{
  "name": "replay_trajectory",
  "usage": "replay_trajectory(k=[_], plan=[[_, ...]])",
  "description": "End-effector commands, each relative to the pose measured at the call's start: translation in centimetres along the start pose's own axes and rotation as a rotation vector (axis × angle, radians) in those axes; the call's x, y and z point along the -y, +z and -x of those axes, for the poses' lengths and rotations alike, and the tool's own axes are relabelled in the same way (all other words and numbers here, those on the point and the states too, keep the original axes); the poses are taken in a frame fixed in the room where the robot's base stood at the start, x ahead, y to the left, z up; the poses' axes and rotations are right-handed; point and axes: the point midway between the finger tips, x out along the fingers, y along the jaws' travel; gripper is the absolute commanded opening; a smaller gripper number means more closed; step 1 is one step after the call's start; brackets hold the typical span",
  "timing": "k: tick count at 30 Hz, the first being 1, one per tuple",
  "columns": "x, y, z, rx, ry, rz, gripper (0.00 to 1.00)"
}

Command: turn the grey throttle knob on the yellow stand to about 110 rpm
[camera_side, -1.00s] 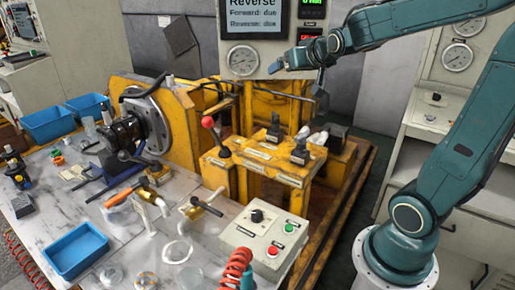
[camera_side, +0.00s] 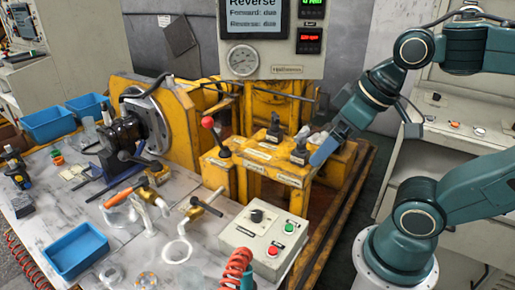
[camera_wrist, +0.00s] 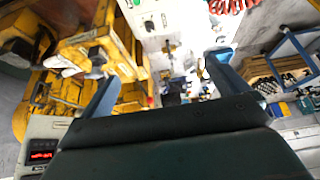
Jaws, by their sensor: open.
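The yellow stand (camera_side: 262,170) carries two dark grey knob-like fittings on its top, one at the back (camera_side: 274,132) and one near the right end (camera_side: 300,152). I cannot tell for sure which is the throttle knob. My gripper (camera_side: 320,152) is low beside the stand's right end, close to the right fitting; I cannot tell whether it touches. In the wrist view my gripper (camera_wrist: 162,80) has its two blue fingers wide apart with nothing held between them. The yellow stand (camera_wrist: 78,42) is at upper left there, with one dark fitting (camera_wrist: 97,54) left of the left finger.
A red-ball lever (camera_side: 207,122) rises at the stand's left. A control box (camera_side: 262,238) with a black knob and buttons stands in front. A display panel (camera_side: 270,40) shows "Reverse" and a red readout too small to read. White fittings (camera_side: 318,138) lie behind the right fitting.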

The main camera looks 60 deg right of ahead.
Motion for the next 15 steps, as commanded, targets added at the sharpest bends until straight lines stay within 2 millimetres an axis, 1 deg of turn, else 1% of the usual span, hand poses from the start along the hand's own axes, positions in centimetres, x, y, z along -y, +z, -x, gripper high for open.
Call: replay_trajectory(k=[1, 5, 6, 8, 11, 15], plan=[[0.0, 0.0, 0.0, 0.001, 0.0, 0.001, 0.9], [-0.1, -0.2, 0.0, 0.004, 0.003, 0.011, 0.65], [-0.2, -0.4, 0.0, 0.008, 0.005, 0.018, 0.57], [-0.4, -0.8, 0.1, 0.017, 0.01, 0.037, 0.46], [-0.9, -1.7, 0.1, 0.04, 0.019, 0.086, 0.46], [-2.1, -3.5, 0.0, 0.087, 0.031, 0.192, 0.46]])
